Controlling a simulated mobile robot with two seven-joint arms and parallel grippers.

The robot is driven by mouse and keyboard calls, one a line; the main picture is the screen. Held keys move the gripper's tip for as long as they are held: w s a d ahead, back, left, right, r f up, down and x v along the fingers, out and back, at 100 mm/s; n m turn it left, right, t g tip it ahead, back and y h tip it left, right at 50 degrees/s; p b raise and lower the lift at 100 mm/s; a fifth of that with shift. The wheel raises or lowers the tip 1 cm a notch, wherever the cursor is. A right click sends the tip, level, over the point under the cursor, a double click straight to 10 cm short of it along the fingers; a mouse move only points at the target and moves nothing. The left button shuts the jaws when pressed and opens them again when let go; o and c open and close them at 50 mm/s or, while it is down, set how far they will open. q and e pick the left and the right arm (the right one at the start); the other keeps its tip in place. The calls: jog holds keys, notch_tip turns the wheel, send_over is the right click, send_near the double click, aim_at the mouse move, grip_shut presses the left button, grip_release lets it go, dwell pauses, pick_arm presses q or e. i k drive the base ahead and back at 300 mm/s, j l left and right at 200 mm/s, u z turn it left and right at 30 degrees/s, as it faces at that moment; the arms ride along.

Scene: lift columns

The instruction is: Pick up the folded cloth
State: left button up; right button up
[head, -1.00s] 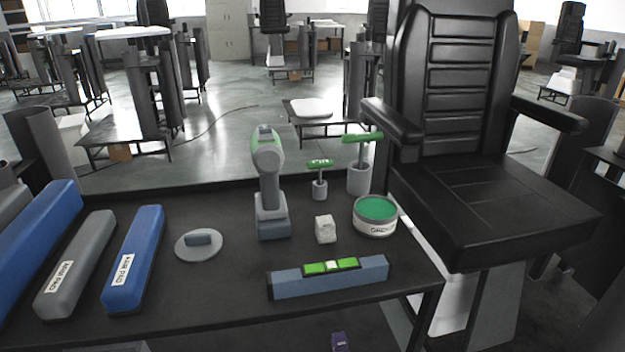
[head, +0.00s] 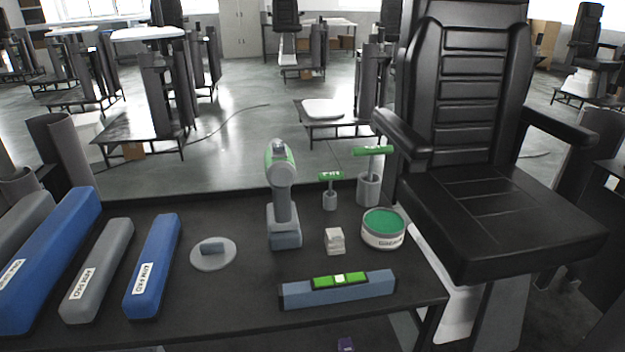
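A small whitish-grey folded bundle (head: 335,241), which looks like the folded cloth, lies on the black table (head: 225,305). It sits between the green-and-grey power drill (head: 283,205) and the round tin with the green top (head: 384,229), behind the blue-grey level (head: 338,290). Nothing touches it. Neither of my grippers is in the head view.
Blue and grey arm pads (head: 153,266) lie at the left of the table. A grey disc with a handle (head: 213,253) lies left of the drill. Two green-handled tools stand in holders behind the cloth. A black chair (head: 490,215) stands close at the right.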

aim_at(334, 237)
jog(key=k+j+u, duration=0.35)
jog(key=j, duration=0.3)
jog(key=k+j+u, duration=0.2)
jog(key=j, duration=0.15)
jog(key=j+u, duration=0.2)
jog(key=j, duration=0.15)
jog(key=k+j+u, duration=0.2)
jog(key=j, duration=0.15)
jog(key=i, duration=0.1)
